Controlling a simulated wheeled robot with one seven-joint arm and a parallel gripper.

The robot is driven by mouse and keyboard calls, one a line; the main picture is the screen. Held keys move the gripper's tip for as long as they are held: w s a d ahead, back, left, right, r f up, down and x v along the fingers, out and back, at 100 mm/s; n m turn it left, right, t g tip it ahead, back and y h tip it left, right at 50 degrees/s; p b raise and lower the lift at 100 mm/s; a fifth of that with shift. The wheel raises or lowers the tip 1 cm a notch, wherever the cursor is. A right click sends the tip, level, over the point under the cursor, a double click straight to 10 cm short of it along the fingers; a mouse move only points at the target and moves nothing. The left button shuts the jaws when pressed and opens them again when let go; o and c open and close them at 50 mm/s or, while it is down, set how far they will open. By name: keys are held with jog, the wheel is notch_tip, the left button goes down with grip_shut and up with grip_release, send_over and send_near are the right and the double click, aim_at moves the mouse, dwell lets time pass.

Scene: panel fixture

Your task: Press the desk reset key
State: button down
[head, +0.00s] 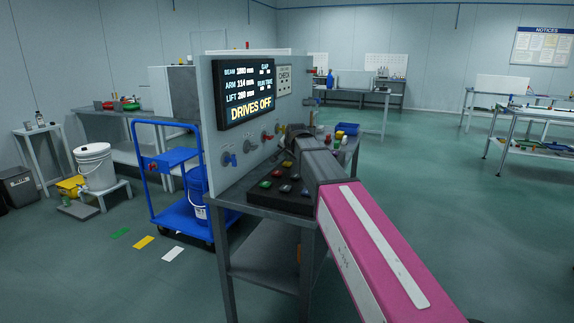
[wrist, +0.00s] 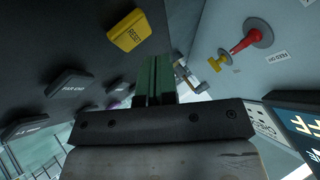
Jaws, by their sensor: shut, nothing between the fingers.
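The yellow key marked RESET (wrist: 128,30) is on the dark desk console, up and left of my fingertips in the wrist view. My gripper (wrist: 157,65) is shut and empty, its green fingers together. The fingers show beside the key with a gap between them in the picture; I cannot tell their height above the console. In the head view my grey wrist reaches over the console (head: 262,198), and the fingertips and the yellow key cannot be made out there.
Dark keys, one marked FAN OFF (wrist: 70,88), sit near the reset key. A grey upright panel (head: 217,165) with knobs and a display reading DRIVES OFF (head: 250,107) stands behind the console. A red handle (wrist: 252,40) juts from it. A blue trolley (head: 165,208) stands left.

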aim_at(288, 163)
jog(key=shift+r, duration=2.3)
